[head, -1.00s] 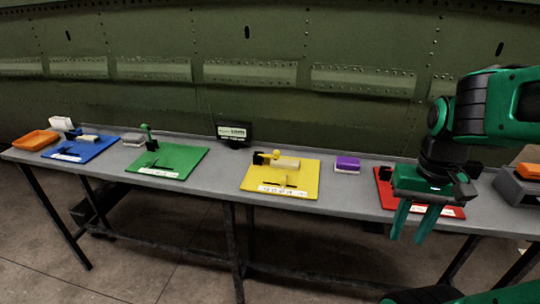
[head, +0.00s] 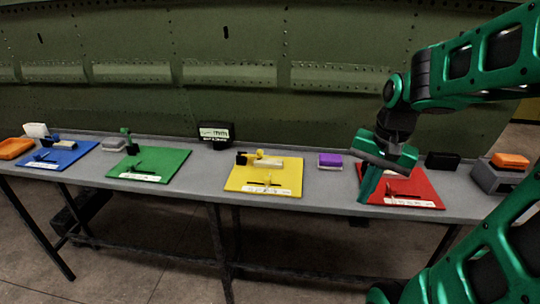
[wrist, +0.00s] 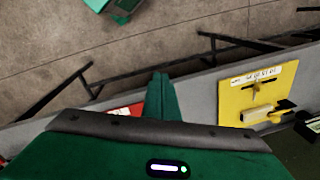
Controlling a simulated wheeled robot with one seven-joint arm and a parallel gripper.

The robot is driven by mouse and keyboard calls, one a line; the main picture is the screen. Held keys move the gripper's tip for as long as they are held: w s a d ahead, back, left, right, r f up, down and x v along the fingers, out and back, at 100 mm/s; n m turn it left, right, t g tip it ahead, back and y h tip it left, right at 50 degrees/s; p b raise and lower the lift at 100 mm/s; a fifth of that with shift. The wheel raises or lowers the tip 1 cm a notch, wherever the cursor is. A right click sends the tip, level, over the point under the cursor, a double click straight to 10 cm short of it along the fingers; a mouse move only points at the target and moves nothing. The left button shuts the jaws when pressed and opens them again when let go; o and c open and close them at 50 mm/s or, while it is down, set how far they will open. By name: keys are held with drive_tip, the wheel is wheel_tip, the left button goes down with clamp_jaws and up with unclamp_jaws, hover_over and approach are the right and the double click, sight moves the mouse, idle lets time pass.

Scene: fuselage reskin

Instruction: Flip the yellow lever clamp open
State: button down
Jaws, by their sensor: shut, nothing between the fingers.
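The yellow lever clamp (head: 262,161) stands on a yellow board (head: 284,180) near the middle of the bench. It has a black part at its left and a pale block lies beside it. In the wrist view the yellow board (wrist: 238,104) and the clamp (wrist: 257,114) are at the right. My gripper (head: 366,196) hangs over the red board, to the right of the yellow board and apart from the clamp. Its fingers are shut and empty, and they also show in the wrist view (wrist: 160,90).
A purple block (head: 330,160) lies between the yellow board and the red board (head: 424,189). A green board (head: 165,162) and a blue board (head: 72,153) are to the left. A black sign (head: 215,132) stands at the bench's back. A grey box (head: 494,178) is at the right.

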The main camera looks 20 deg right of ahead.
drive_tip(key=w+a+m+t+y, duration=0.2)
drive_tip(key=w+m+y, duration=0.2)
drive_tip(key=w, duration=1)
drive_tip(key=w+a+m+t+y, duration=0.2)
drive_tip(key=w+m+y, duration=0.2)
drive_tip(key=w+m, duration=0.7)
drive_tip(key=w, duration=0.3)
drive_tip(key=shift+w+a+r, duration=0.2)
drive_tip(key=shift+w, duration=0.1)
drive_tip(key=x, duration=1)
